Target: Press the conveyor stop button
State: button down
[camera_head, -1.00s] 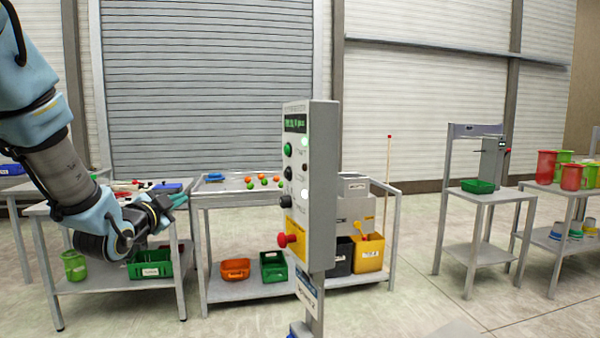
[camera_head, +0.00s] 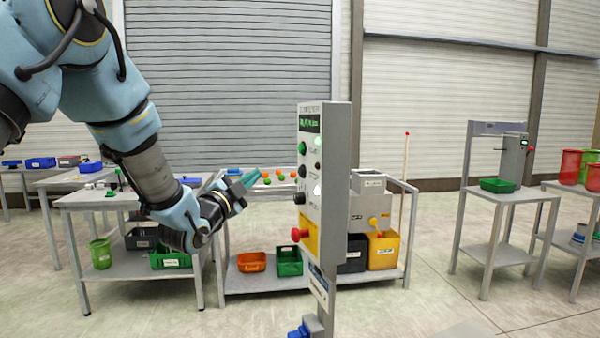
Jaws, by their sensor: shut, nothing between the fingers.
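A grey control box (camera_head: 338,190) stands on a post, its face turned to the left. On that face are a green display, a green button (camera_head: 302,148), small lit white buttons, black knobs and a red mushroom button (camera_head: 298,234) on a yellow plate low down. Which of these is the conveyor stop cannot be read from the labels. My gripper (camera_head: 254,176) is shut and empty, up and left of the red button and apart from the box, its fingers pointing right toward the panel.
Another table (camera_head: 85,200) is at left. A scale stand (camera_head: 508,192) is at right. A thin pole (camera_head: 405,190) rises behind.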

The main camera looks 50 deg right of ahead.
aim_at(301, 171)
jog(key=s+d, duration=0.3)
jog(key=d, duration=0.4)
jog(key=shift+s+d+p, duration=0.2)
jog(key=shift+s+p, duration=0.1)
jog(key=shift+p, duration=0.15)
jog(key=shift+d, duration=0.1)
dwell(1.7)
jog(key=shift+s+d+b, duration=0.2)
jog(key=shift+d+b, duration=0.1)
jog(key=shift+b, duration=0.3)
jog(key=shift+s+d+b, duration=0.2)
jog(key=shift+d+b, duration=0.15)
jog(key=shift+d, duration=0.05)
dwell(0.5)
jog(key=shift+a, duration=0.1)
jog(key=shift+w+a+b, duration=0.35)
jog(key=shift+a+b, duration=0.3)
jog(key=shift+a, duration=0.05)
